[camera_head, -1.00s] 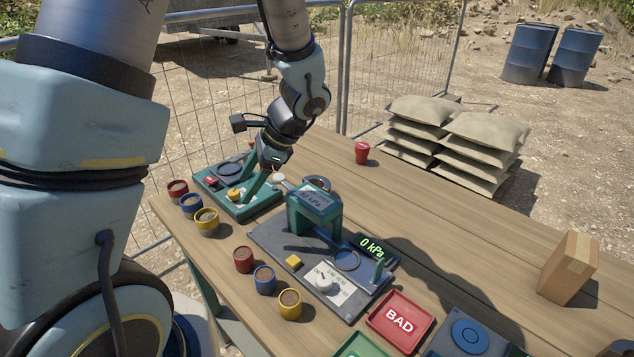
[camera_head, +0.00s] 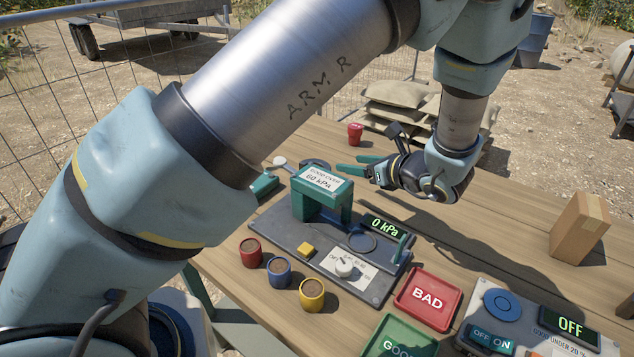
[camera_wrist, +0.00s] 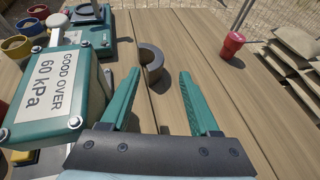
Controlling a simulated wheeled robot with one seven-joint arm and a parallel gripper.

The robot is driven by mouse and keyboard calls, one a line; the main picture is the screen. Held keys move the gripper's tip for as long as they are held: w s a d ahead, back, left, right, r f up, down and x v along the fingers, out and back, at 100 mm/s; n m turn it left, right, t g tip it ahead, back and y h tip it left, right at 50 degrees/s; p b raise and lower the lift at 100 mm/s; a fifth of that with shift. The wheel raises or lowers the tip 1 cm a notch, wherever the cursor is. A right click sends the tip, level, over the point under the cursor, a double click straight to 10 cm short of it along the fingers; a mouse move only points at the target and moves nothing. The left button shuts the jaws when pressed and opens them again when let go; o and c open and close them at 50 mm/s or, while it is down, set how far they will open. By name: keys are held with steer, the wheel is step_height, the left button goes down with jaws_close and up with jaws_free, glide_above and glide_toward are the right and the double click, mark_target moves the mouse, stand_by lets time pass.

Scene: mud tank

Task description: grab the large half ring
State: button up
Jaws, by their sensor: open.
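The large half ring is a dark grey curved piece on the wooden table behind the green press. In the wrist view the half ring (camera_wrist: 151,57) lies just past my fingertips, nearer the left finger. In the head view the half ring (camera_head: 315,164) shows partly behind the press. My gripper (camera_head: 351,164) is open and empty, low over the table to the right of the half ring, with its green fingers pointing left toward it.
The green press (camera_head: 322,190), labelled "GOOD OVER 60 kPa", stands close to my left finger. A red cup (camera_head: 355,133) stands at the table's back edge. Mud-filled cups line the front. A red BAD tray (camera_head: 428,299) and a cardboard box (camera_head: 580,229) are to the right.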

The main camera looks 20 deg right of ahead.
steer(key=shift+f+b, duration=0.35)
steer(key=shift+f, duration=0.45)
steer(key=p, duration=0.2)
glide_toward(322, 162)
steer(key=x, duration=0.2)
steer(key=shift+w+f, duration=0.2)
steer(key=shift+f, duration=0.15)
steer(key=p+x, duration=0.1)
steer(key=x, duration=0.1)
steer(key=p+x, duration=0.1)
steer(key=x, duration=0.1)
steer(key=shift+w+a+r+p, duration=0.15)
steer(key=shift+a+r+p, duration=0.1)
steer(key=shift+p, duration=0.1)
steer(key=shift+w+f, duration=0.3)
steer(key=shift+w, duration=0.15)
jaws_close()
steer(key=shift+d, duration=0.1)
